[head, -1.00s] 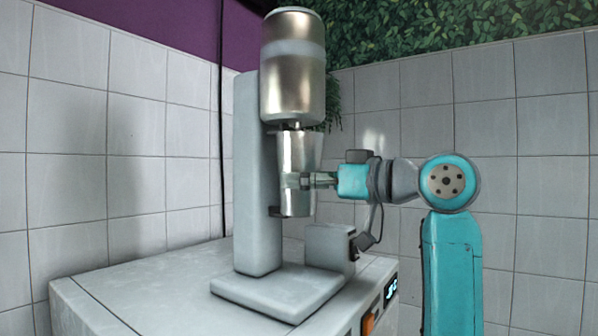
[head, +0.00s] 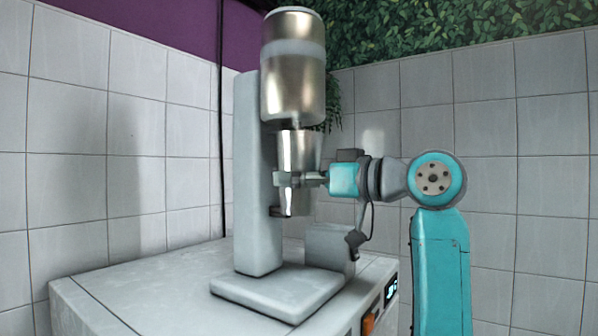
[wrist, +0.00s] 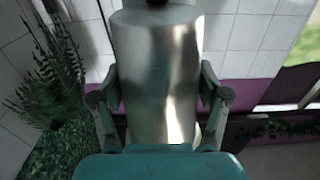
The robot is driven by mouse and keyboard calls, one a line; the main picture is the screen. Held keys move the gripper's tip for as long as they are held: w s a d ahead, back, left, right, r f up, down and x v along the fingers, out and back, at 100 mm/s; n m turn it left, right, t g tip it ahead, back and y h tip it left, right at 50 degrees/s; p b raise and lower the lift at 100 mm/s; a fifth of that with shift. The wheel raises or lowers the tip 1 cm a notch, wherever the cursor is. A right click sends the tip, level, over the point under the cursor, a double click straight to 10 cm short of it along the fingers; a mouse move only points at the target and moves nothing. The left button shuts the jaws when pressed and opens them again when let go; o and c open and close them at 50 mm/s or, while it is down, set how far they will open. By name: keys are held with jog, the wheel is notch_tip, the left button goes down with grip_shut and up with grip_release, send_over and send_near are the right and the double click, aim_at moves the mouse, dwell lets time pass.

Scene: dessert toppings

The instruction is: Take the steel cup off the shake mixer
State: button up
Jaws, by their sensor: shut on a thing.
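The steel cup (head: 301,151) is upright under the motor head of the shake mixer (head: 256,190), in front of its grey column. My gripper (head: 290,180) is shut around the cup's middle from the right. In the wrist view the cup (wrist: 160,75) fills the centre, with my gripper's fingers (wrist: 158,105) on both sides of it. The cup's rim is just below the steel motor housing (head: 293,75). A small dark support (head: 275,211) on the column is beside the cup's lower end. Whether the cup touches it is unclear.
The mixer's flat base stands on a grey counter unit (head: 130,290) with an orange switch (head: 368,323) and a small display (head: 391,288). A grey box (head: 330,245) is below my gripper. Tiled walls enclose the corner.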

aim_at(313, 214)
jog(key=shift+r, duration=0.25)
jog(key=shift+d, duration=0.1)
jog(key=shift+s+d+g+h, duration=0.3)
jog(key=shift+g+h, duration=0.1)
jog(key=shift+h, duration=0.1)
jog(key=shift+f, duration=0.1)
dwell(0.3)
jog(key=shift+d+f, duration=0.1)
jog(key=shift+f, duration=1.2)
jog(key=shift+f, duration=0.1)
jog(key=shift+s+d+f+t+y, duration=0.15)
jog(key=shift+f+y, duration=0.05)
jog(key=shift+f, duration=0.65)
jog(key=shift+s+d+f+t+y, duration=0.15)
jog(key=shift+f+y, duration=0.05)
jog(key=shift+f, duration=0.65)
